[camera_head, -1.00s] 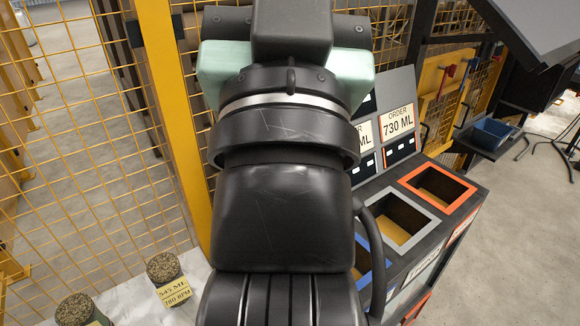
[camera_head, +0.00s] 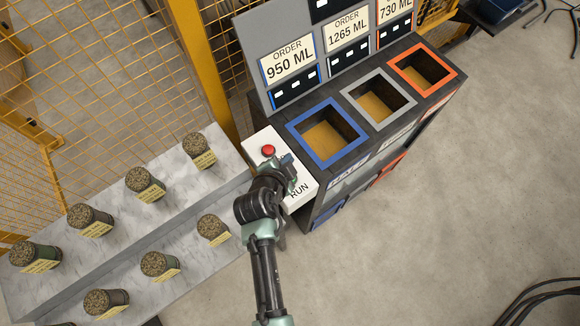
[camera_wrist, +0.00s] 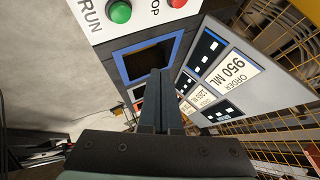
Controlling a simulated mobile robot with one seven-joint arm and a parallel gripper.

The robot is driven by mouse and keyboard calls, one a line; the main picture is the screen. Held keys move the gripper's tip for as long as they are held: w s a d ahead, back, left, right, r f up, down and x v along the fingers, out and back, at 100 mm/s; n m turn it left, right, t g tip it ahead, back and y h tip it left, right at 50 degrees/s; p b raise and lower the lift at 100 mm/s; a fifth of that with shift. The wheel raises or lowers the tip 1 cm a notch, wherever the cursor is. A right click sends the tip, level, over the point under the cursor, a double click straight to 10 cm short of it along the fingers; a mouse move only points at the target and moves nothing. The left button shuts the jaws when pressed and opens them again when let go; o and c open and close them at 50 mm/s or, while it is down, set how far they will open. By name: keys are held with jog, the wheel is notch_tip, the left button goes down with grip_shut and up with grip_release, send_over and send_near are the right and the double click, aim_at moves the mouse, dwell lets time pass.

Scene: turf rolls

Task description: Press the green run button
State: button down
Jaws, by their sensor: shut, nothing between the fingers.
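The green run button (camera_wrist: 119,12) shows at the top of the wrist view on a white panel (camera_wrist: 100,24), beside the printed word RUN. In the head view the same white panel (camera_head: 262,138) stands between the marble shelf and the bins, and my gripper and wrist hide the green button. The red stop button (camera_head: 268,151) is visible just beyond my wrist. It also shows at the top edge of the wrist view (camera_wrist: 177,3). My gripper (camera_head: 291,170) is over the panel with its fingers (camera_wrist: 160,95) together and empty. I cannot tell whether it touches the panel.
Bins with blue (camera_head: 325,133), grey (camera_head: 378,101) and orange (camera_head: 422,70) rims stand right of the panel, under an order board (camera_head: 290,62). Several labelled turf rolls (camera_head: 198,150) stand on the marble shelf (camera_head: 150,230) at left. A yellow mesh fence (camera_head: 100,90) is behind.

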jog(key=shift+s+f, duration=0.1)
jog(key=shift+f, duration=0.1)
notch_tip(320, 180, down, 8)
jog(key=b, duration=0.6)
jog(key=shift+r+b, duration=0.15)
jog(key=shift+b, duration=0.15)
jog(key=shift+f+b, duration=0.5)
jog(key=shift+b, duration=0.05)
dwell(1.3)
jog(key=shift+f+b, duration=0.45)
jog(key=shift+b, duration=0.15)
jog(key=shift+f+b, duration=0.45)
jog(key=shift+b, duration=0.05)
dwell(0.5)
jog(key=shift+r, duration=0.1)
jog(key=shift+r+p, duration=0.6)
jog(key=shift+r, duration=0.2)
